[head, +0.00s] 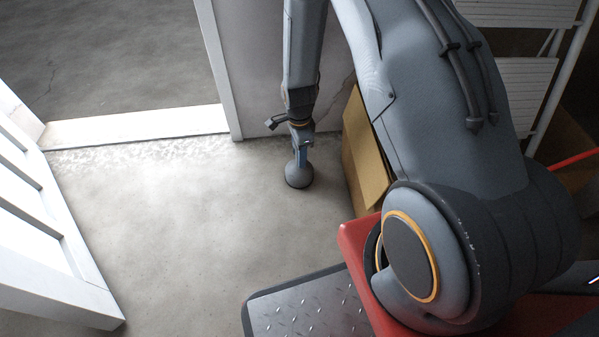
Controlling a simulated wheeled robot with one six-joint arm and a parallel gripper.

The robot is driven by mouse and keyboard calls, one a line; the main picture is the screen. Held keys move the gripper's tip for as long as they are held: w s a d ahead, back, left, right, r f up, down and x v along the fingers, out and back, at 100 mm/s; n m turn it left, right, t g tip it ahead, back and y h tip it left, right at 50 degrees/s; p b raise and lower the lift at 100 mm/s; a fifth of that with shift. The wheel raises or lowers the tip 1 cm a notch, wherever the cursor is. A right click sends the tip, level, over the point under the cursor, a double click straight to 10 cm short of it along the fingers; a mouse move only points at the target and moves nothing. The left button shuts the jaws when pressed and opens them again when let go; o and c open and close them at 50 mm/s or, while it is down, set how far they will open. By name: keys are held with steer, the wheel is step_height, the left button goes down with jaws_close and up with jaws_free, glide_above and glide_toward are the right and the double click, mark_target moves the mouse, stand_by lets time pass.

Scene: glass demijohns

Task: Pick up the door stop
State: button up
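A dark grey, dome-shaped door stop (298,177) with a narrower upper part stands upright on the concrete floor, near the middle of the head view. It is close to the foot of the wall beside the doorway. My gripper (301,148) points down directly over it, at its narrow top. The fingers are small and overlap the top of the door stop here. I cannot tell whether they are closed on it or only around it. The door stop appears to rest on the floor.
A cardboard box (364,150) stands just right of the door stop, partly behind my arm. A white slatted door or gate (50,235) is at the left. The doorway threshold (140,127) lies behind. Folding white steps (510,90) stand back right. Floor (180,230) at centre left is clear.

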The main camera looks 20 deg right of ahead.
jaws_close()
stand_by(1.1)
